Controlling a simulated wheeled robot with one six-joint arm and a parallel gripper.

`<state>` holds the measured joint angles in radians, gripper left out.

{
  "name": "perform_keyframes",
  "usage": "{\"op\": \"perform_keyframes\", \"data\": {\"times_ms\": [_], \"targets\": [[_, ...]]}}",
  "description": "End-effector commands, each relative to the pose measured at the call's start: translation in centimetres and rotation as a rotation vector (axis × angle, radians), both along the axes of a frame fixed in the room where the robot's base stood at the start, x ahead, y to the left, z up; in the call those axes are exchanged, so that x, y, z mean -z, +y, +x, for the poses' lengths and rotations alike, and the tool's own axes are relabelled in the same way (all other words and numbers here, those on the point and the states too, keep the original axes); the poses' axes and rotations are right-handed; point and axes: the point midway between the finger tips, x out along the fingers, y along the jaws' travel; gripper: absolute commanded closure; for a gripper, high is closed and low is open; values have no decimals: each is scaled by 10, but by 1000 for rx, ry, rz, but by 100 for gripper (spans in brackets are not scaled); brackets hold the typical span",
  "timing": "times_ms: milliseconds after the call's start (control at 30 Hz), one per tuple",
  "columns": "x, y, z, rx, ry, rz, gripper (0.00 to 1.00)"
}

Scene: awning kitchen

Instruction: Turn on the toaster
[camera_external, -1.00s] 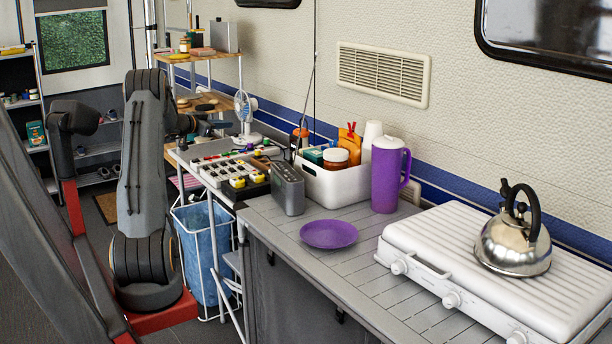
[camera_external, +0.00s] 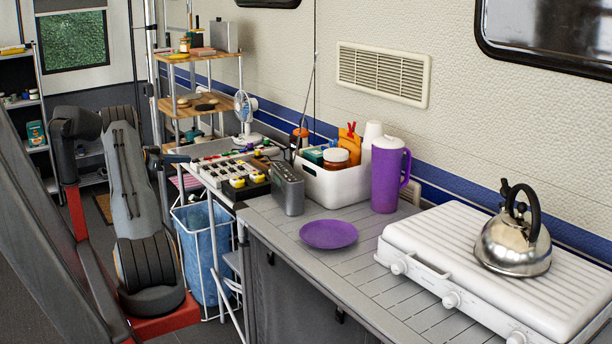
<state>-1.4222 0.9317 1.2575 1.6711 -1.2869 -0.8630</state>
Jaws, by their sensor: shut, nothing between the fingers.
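A silver-grey box (camera_external: 224,37) on the top tier of the wooden shelf rack looks like the toaster. It is small in this view, and I cannot make out its lever or switches. My gripper (camera_external: 186,158) is small and partly hidden behind my own arm. It is shut and empty, in front of the rack at about the height of the mixer table, well below the silver box and apart from it.
The rack's middle tier (camera_external: 212,108) holds small food-like items. A table with a mixer (camera_external: 225,168) and a fan (camera_external: 244,112) stands beside it. A blue bin (camera_external: 203,250) is below. The counter holds a grey radio-like box (camera_external: 287,190), purple plate, jug and kettle.

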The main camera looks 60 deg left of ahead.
Motion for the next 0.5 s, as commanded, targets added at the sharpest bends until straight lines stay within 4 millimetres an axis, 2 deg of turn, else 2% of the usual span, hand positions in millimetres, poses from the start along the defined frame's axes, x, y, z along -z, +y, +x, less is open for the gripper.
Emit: {"op": "perform_keyframes", "data": {"times_ms": [133,267,500], "targets": [[2,0,7,1,0,0,100],[6,0,24,3,0,-1,100],[17,1,69,3,0,0,100]]}}
